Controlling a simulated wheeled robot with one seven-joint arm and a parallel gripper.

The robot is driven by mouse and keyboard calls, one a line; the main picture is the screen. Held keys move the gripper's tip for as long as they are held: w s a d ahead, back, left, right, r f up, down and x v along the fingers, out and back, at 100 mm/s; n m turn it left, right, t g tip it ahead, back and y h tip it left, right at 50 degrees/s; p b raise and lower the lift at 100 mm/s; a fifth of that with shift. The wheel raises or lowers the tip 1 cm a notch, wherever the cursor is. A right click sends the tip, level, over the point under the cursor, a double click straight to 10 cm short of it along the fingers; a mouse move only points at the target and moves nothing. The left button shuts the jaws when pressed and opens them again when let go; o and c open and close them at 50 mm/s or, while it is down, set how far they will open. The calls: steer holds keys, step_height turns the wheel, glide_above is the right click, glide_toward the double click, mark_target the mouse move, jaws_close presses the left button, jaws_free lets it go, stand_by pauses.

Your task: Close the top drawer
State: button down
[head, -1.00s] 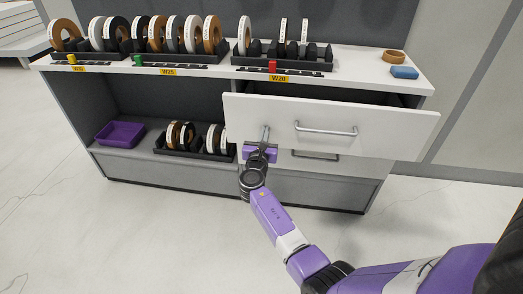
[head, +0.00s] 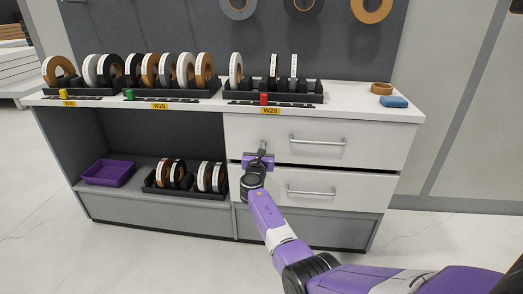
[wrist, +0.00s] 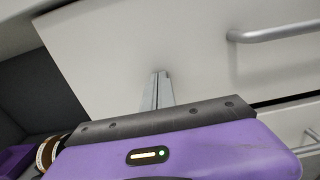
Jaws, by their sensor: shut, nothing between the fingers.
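The top drawer (head: 370,143) is a white front with a silver bar handle (head: 318,141). It sits flush with the cabinet under the worktop, and no open gap shows above it in the head view. My gripper (head: 262,146) is at the left part of this front, left of the handle. In the wrist view the shut fingers (wrist: 160,90) point at the white front (wrist: 130,45), with their tips touching it or very close. The handle also shows at the upper right of the wrist view (wrist: 275,31). Nothing is held.
The lower drawer (head: 350,193), with its own handle (head: 311,192), is closed below. The worktop (head: 350,95) bears racks of edge-band rolls, a brown roll (head: 381,88) and a blue block (head: 394,102). A purple bin (head: 108,173) stands on the open shelf at left.

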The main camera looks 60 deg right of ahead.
steer(key=shift+d+r, duration=0.2)
steer(key=shift+r, duration=0.05)
steer(key=p+v, duration=0.4)
steer(key=v, duration=1)
steer(key=shift+a+f+p, duration=0.15)
steer(key=shift+f+p, duration=0.15)
steer(key=shift+p, duration=0.1)
